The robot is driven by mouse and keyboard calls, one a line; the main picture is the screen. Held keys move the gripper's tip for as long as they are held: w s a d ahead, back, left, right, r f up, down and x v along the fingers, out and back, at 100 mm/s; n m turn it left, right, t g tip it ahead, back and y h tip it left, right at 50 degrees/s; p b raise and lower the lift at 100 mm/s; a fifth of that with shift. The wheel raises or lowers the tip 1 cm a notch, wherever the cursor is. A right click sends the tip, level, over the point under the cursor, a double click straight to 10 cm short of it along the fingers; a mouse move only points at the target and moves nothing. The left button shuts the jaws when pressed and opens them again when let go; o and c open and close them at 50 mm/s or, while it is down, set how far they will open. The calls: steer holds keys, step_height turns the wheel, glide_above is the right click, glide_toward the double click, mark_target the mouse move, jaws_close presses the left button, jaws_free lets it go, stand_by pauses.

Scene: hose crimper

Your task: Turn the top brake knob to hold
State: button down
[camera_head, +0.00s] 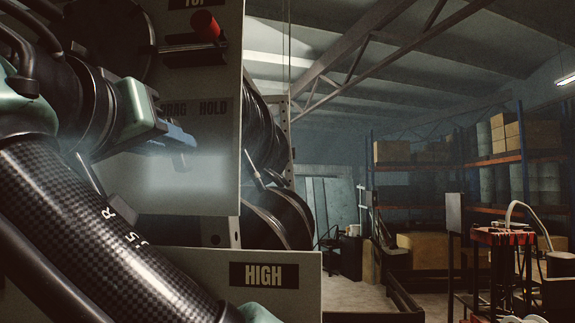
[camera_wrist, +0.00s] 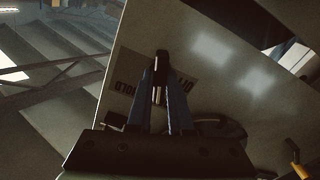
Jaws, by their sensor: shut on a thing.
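The brake panel (camera_head: 195,190) is a pale upright plate with the words DRAG and HOLD (camera_head: 213,107) on it. It also shows upside down in the wrist view (camera_wrist: 215,85). My gripper (camera_head: 186,150) is in front of the panel, just below that lettering. In the wrist view, my gripper's blue fingers (camera_wrist: 160,82) close together on a small dark piece, which I take to be the top brake knob (camera_wrist: 161,64). The fingers hide most of it and part of the lettering. I cannot tell which word the knob points to.
A red-handled part (camera_head: 206,25) sticks out under the TOP label, above my gripper. A plate marked HIGH (camera_head: 264,274) stands below. Dark hose reels (camera_head: 277,218) are behind the panel's right edge. Shelves with boxes (camera_head: 505,132) stand far right.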

steer(key=shift+a+f+m+b, duration=0.15)
steer(key=shift+f+m+b, duration=0.15)
steer(key=shift+m+b, duration=0.65)
steer(key=m+b, duration=0.2)
steer(key=m, duration=0.1)
steer(key=shift+r+m, duration=0.15)
steer(key=shift+m, duration=0.2)
steer(key=shift+r+m+b, duration=0.15)
steer(key=shift+m+b, duration=0.25)
steer(key=shift+m, duration=0.7)
steer(key=shift+r+m+b, duration=0.1)
steer(key=shift+m+b, duration=0.3)
steer(key=shift+m, duration=0.7)
steer(key=c, duration=0.8)
jaws_free()
steer(key=shift+d, duration=0.2)
steer(key=shift+f, duration=0.1)
